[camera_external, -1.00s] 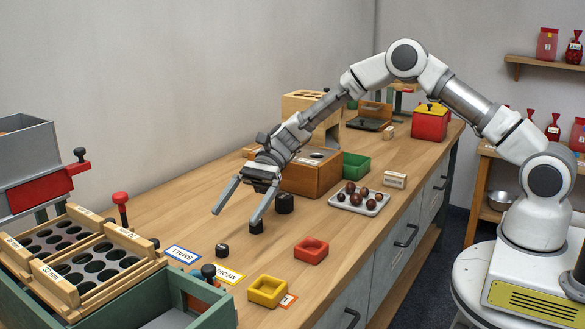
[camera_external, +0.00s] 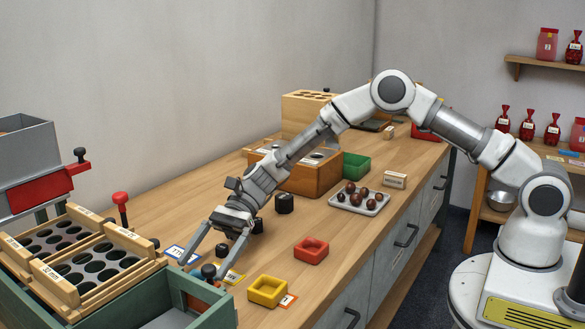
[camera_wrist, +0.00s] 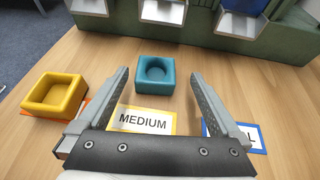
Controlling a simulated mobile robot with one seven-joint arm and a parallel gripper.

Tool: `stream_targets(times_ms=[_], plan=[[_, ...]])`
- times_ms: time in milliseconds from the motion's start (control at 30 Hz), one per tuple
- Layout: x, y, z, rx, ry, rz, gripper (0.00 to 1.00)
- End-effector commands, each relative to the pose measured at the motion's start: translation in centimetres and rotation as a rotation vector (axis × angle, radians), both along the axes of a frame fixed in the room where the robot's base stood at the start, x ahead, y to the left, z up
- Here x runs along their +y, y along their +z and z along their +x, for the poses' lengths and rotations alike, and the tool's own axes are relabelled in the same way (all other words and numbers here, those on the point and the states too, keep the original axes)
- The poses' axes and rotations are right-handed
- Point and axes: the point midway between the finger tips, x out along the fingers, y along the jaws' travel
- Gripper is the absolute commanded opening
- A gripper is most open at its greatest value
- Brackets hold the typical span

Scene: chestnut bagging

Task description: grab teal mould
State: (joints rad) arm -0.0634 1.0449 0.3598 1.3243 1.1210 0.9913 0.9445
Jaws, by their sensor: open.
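The teal mould (camera_wrist: 155,76), a square block with a round hollow, stands on the bench just beyond the MEDIUM label in the wrist view. My gripper (camera_wrist: 160,82) is open and empty, its fingertips spread to either side of the mould's near part. I cannot tell how far above the bench the tips are. In the external view my gripper (camera_external: 200,270) is low over the bench near the green crate, and I cannot make out the teal mould there.
A yellow mould (camera_wrist: 53,95) is left of the teal one in the wrist view. The green crate (camera_wrist: 112,32) stands behind it. A MEDIUM label (camera_wrist: 145,121) lies in front. A red mould (camera_external: 311,250) and several dark weights are on the bench.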

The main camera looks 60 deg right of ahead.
Motion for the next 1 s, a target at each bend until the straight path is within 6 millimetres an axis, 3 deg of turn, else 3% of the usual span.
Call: stream_targets(times_ms=[133,300,533,1000], plan=[[1.9,-1.6,-0.8,0.001,0.004,0.0,1.0],[3.8,-2.2,-1.0,0.0,0.003,-0.001,1.0],[3.9,-2.0,-0.9,-0.001,0.001,-0.001,0.98],[3.9,-2.0,-0.9,0.0,0.002,0.0,0.14]])
